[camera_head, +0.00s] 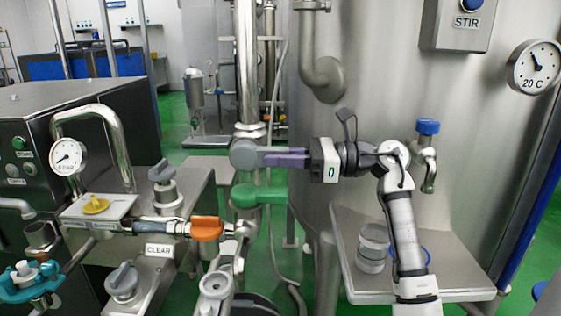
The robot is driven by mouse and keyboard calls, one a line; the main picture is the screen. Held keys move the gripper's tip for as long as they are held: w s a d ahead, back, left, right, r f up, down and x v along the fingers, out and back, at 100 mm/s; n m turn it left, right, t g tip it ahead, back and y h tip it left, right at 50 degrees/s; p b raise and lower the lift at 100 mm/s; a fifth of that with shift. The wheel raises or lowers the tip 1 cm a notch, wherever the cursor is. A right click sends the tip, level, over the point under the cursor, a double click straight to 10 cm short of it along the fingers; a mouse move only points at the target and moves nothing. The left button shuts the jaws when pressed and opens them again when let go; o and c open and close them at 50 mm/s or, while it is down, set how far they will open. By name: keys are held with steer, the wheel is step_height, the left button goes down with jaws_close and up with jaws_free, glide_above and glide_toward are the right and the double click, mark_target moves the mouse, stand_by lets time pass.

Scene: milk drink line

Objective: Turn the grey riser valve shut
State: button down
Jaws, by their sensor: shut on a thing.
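The grey riser valve (243,154) is on the vertical steel pipe at the centre of the picture. Its grey handle points right, towards my arm. My gripper (282,158) reaches in from the right, with its purple-grey fingers level. It is shut on the handle of the grey valve. The fingers hide part of the handle.
The steel tank (385,80) stands close behind my arm. A side shelf (450,266) holds clear containers (373,247).

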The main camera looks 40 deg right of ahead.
stand_by(0.3)
steer(key=c, duration=1.3)
jaws_free()
step_height(320, 180, up, 20)
steer(key=shift+f+p, duration=0.1)
steer(key=shift+p, duration=0.7)
